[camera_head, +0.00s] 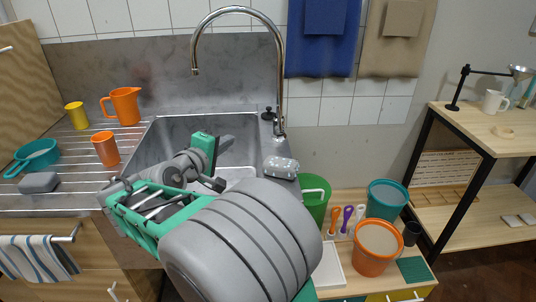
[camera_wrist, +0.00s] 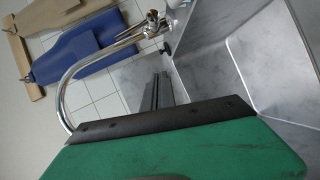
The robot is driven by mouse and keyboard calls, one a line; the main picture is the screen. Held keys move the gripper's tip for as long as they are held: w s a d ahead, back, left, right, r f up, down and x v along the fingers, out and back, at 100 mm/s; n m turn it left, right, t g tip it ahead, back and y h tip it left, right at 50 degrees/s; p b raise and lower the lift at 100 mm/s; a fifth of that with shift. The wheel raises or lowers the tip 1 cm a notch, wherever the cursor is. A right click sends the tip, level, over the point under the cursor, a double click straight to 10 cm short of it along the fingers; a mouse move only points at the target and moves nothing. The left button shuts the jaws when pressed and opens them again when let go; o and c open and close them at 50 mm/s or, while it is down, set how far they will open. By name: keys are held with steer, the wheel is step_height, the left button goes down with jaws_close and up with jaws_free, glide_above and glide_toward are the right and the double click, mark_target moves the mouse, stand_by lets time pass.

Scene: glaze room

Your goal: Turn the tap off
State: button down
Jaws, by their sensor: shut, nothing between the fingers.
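The chrome tap (camera_head: 281,80) stands at the back right of the steel sink, its tall curved spout arching left over the basin. A small black knob (camera_head: 268,115) sits beside the tap's base. In the wrist view the tap (camera_wrist: 68,85) lies sideways, with its knob (camera_wrist: 166,48) near its base. No water stream shows at the spout end in the head view. My gripper (camera_head: 230,140) is over the basin, to the left of the tap base and apart from it. Its fingers show in the wrist view (camera_wrist: 160,78), shut and empty.
The sink basin (camera_head: 165,125) lies under my arm. An orange jug (camera_head: 124,106), orange cup (camera_head: 106,148), yellow cup (camera_head: 76,115) and teal pan (camera_head: 37,154) stand on the drainer at left. A grey item (camera_head: 281,166) lies on the sink's right edge. Buckets stand at right.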

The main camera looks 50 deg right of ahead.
steer(key=s+d+r+n+g+h, duration=0.1)
steer(key=s+d+r+n+h, duration=0.1)
steer(key=h, duration=0.2)
steer(key=p, duration=0.5)
glide_toward(280, 121)
steer(key=w+d+r, duration=0.3)
steer(key=w, duration=0.2)
steer(key=s+d, duration=0.1)
steer(key=s+d+r, duration=0.1)
steer(key=shift+d+m+p, duration=0.3)
steer(key=shift+d+p, duration=0.05)
steer(key=shift+d, duration=0.05)
